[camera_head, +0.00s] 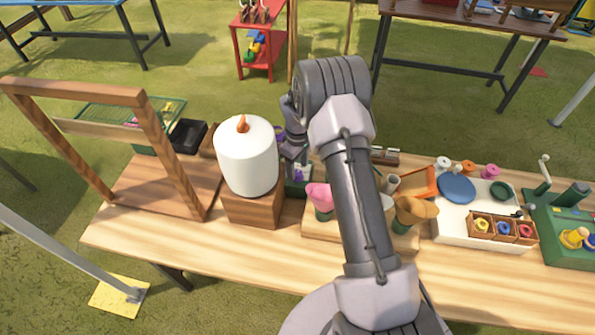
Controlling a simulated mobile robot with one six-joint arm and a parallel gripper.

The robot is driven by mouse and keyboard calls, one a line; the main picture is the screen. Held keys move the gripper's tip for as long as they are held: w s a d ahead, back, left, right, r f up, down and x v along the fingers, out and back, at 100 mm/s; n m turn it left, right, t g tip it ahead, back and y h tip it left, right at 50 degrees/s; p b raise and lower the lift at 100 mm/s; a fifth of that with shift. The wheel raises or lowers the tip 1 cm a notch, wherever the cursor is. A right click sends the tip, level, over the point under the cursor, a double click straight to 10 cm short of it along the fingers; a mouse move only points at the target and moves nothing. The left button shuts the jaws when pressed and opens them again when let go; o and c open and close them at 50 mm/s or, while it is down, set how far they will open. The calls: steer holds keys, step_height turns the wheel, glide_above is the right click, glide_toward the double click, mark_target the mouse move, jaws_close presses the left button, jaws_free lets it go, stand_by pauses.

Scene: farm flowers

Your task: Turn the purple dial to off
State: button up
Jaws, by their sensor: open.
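A small purple part (279,137), possibly the purple dial, shows between the white cylinder and my gripper. A second purple bit (298,174) shows just below the gripper, at a dark green block (294,188). I cannot tell which one is the dial or where it points. My gripper (293,154) is open and points down close to these parts, right of the white cylinder. Its fingers are small and partly hidden, so I cannot tell whether they touch the dial.
The white cylinder (247,157) with an orange tip stands on a wooden block (252,208), close left of my gripper. A wooden frame (150,120) stands at the left. Pink and orange flower shapes (414,210) and trays (462,228) fill the right. The table's front strip (200,250) is clear.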

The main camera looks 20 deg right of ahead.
steer(key=shift+f, duration=1)
steer(key=shift+c, duration=0.4)
jaws_close()
steer(key=shift+w+f+m+b, duration=0.15)
steer(key=shift+m+b, duration=0.7)
steer(key=shift+m, duration=0.75)
steer(key=shift+o, duration=0.4)
jaws_free()
steer(key=shift+r, duration=0.2)
